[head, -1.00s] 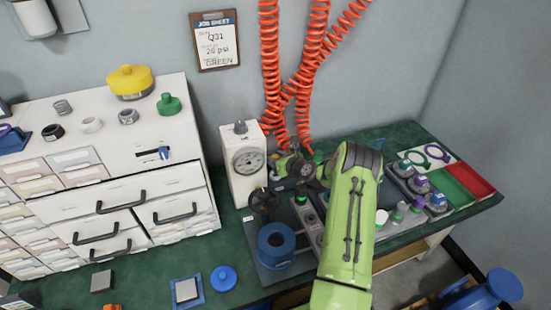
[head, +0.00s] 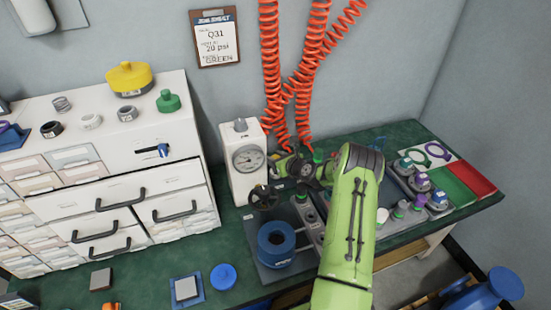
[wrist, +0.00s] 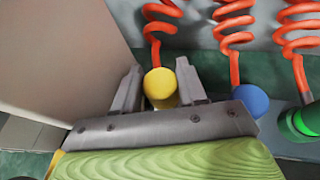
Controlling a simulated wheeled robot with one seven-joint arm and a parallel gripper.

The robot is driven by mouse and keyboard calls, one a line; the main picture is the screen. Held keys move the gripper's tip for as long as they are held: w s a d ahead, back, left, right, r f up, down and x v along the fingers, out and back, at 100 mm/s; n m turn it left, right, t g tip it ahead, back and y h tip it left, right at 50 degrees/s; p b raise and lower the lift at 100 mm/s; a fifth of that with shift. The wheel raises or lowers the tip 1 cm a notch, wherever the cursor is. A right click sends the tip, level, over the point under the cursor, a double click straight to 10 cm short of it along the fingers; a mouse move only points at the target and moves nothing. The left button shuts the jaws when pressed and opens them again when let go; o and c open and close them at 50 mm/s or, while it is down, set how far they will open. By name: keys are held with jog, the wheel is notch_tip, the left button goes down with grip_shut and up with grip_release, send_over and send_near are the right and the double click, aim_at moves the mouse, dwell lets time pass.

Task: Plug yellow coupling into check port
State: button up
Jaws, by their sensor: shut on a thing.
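The yellow coupling (wrist: 160,86) shows in the wrist view between the two jaw fingers, with an orange coiled hose rising from it. My gripper (wrist: 161,90) is shut on it. In the head view my gripper (head: 283,166) is close to the right side of the white gauge box (head: 237,183), and the coupling is too small and covered there to make out clearly. Whether the coupling touches anything beyond the jaws cannot be told.
A blue coupling (wrist: 250,98) and a green one (wrist: 302,122) stand right of the jaws in the wrist view. The drawer cabinet (head: 190,185) stands left.

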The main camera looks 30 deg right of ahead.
jog(key=shift+f+b, duration=0.55)
jog(key=shift+f, duration=0.3)
jog(key=o, duration=1.2)
jog(key=p+v, duration=0.4)
jog(key=v, duration=1.2)
jog(key=shift+w, duration=0.1)
